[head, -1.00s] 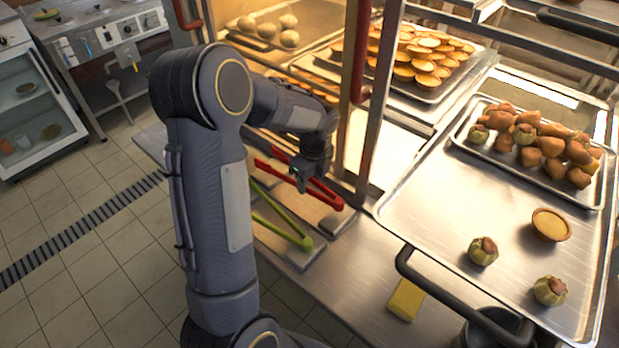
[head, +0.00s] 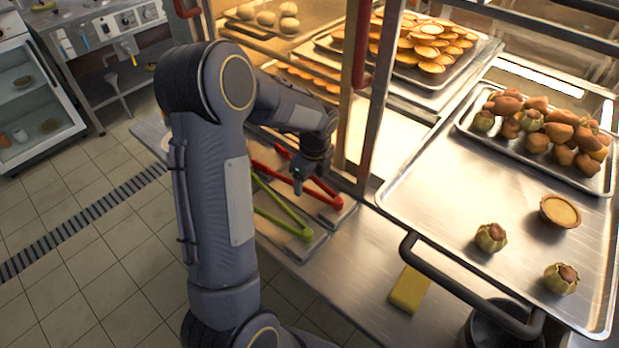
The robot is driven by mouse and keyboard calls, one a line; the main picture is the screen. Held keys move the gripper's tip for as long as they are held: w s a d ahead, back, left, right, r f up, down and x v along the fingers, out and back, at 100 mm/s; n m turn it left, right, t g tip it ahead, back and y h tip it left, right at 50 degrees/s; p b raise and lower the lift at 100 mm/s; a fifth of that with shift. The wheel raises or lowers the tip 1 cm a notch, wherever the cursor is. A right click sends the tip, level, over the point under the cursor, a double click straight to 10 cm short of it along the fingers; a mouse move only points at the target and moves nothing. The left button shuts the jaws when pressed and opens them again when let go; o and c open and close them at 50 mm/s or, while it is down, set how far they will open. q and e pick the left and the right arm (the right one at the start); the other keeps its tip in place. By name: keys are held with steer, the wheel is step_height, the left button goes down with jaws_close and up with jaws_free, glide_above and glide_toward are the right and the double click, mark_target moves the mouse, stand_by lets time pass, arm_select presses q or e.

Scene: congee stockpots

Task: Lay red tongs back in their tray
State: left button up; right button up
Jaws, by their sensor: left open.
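The red tongs (head: 326,200) lie in a shallow metal tray (head: 345,214) on the counter below the lit cabinet. They look flat, with their hinge end toward the lower right. My left gripper (head: 299,187) is open, pointing down just above the middle of the tongs and hiding part of them. I cannot tell whether its fingers touch them. Green tongs (head: 290,228) lie in a neighbouring tray to the left, partly behind my left arm. My right gripper is not in view.
A cabinet post (head: 376,95) stands close to the right of the red tongs. A large tray (head: 450,200) with a black handle holds pastries at the right. A yellow sponge (head: 409,289) lies on the counter in front. The counter between sponge and tongs trays is clear.

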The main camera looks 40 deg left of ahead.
arm_select(q)
step_height(320, 180, up, 8)
steer(key=p, duration=0.1)
steer(key=shift+d+p, duration=0.4)
steer(key=shift+d, duration=0.05)
steer(key=shift+s+f, duration=0.1)
steer(key=shift+f, duration=0.05)
